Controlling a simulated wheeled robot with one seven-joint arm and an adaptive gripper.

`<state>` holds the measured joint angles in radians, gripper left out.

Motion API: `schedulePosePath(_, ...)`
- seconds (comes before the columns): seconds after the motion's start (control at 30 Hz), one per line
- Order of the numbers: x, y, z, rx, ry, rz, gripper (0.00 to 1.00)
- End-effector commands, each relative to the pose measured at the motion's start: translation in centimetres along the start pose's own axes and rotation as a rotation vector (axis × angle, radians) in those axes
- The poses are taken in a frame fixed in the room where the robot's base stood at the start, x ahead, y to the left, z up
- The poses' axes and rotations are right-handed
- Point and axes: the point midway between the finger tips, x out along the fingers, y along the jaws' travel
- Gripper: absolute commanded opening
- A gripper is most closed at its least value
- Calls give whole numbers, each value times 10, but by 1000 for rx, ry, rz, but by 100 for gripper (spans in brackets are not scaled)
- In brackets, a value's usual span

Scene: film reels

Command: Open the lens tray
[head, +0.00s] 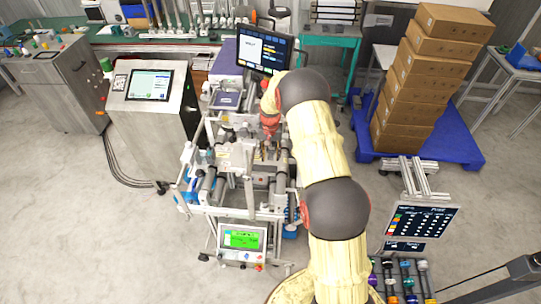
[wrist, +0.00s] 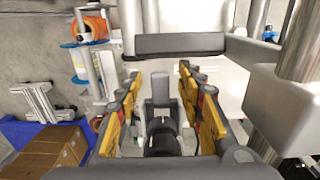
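My gripper (wrist: 160,80) has its two yellow-padded fingers spread apart in the wrist view, with nothing seen held between them. A dark grey horizontal bar (wrist: 180,45) on a pale metal part lies just beyond the fingertips. I cannot tell whether this bar belongs to the lens tray, and contact with the fingers is not clear. In the head view my arm reaches over the metal machine (head: 245,172), and its end is partly hidden among the machine's parts. The lens tray cannot be picked out with certainty.
A screen (head: 264,52) stands behind the machine and a green-lit control box (head: 243,238) at its front. A grey console (head: 150,86) stands left. Stacked cartons (head: 420,85) rest on a blue pallet (head: 458,140) at right. Metal posts and rollers crowd the gripper; open floor lies left.

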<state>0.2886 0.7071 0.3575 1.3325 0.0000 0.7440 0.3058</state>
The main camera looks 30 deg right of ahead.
Motion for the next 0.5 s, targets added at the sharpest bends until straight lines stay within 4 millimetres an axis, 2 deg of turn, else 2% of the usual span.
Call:
schedulePosePath(0.33,6,0,0,0,0,0,38)
schedulePosePath(0.5,6,0,0,0,0,0,29)
